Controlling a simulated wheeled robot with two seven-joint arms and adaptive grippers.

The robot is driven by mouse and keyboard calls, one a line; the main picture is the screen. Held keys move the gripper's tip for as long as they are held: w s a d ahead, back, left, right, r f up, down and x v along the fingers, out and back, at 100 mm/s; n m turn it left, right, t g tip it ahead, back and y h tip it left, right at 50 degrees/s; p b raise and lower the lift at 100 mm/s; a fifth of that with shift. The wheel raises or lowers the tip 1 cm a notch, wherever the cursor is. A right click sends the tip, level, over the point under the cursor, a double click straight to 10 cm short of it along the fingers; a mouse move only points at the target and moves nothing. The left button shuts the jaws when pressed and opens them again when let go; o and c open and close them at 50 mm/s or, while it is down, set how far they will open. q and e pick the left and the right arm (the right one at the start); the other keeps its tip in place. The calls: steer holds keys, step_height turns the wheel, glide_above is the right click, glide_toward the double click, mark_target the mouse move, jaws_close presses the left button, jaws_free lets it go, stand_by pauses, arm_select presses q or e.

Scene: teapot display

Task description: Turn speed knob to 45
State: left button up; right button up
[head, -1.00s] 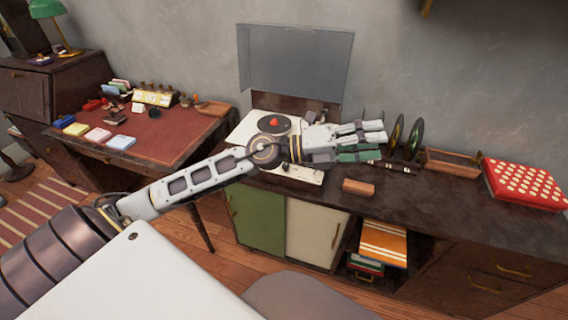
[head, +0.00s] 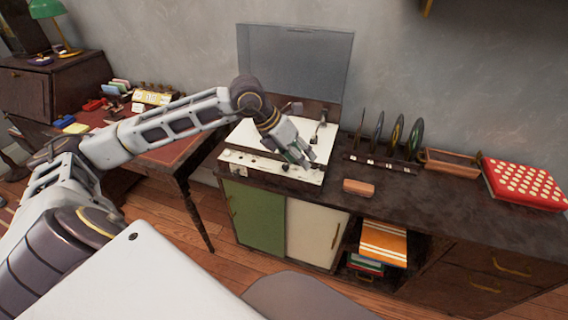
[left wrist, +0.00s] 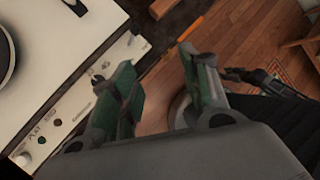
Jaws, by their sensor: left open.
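The white record player (head: 238,160) stands on the dark sideboard with its clear lid raised. Its front panel also shows in the left wrist view (left wrist: 75,112). A pale round knob (left wrist: 22,158) sits at the lower left end of that panel, with small markings beside it. More small controls run along the panel. I cannot tell for certain which one is the speed knob or where it points. My left gripper (head: 300,160) is over the right front of the player, open and empty. Its green-padded fingers (left wrist: 155,95) are beside the panel, apart from the pale knob. My right gripper is out of view.
A small orange-brown block (head: 358,187) lies on the sideboard right of the player. A rack of upright discs (head: 395,140), a wooden tray (head: 450,164) and a red dotted box (head: 524,184) stand farther right. The raised lid (head: 295,65) is behind the player.

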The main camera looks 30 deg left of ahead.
mark_target(285, 165)
arm_select(q)
steer(key=a+r+n+y, duration=0.1)
steer(key=a+y, duration=0.3)
steer(key=a, duration=0.5)
steer(key=shift+r, duration=0.15)
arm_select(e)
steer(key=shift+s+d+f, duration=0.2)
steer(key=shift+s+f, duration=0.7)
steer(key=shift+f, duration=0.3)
arm_select(q)
steer(key=x, duration=1.2)
steer(key=shift+a+b, duration=0.1)
steer(key=shift+b, duration=0.2)
steer(key=shift+x, duration=0.85)
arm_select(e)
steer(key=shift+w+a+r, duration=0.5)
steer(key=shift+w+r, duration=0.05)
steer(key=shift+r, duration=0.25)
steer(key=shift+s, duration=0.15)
arm_select(q)
jaws_close()
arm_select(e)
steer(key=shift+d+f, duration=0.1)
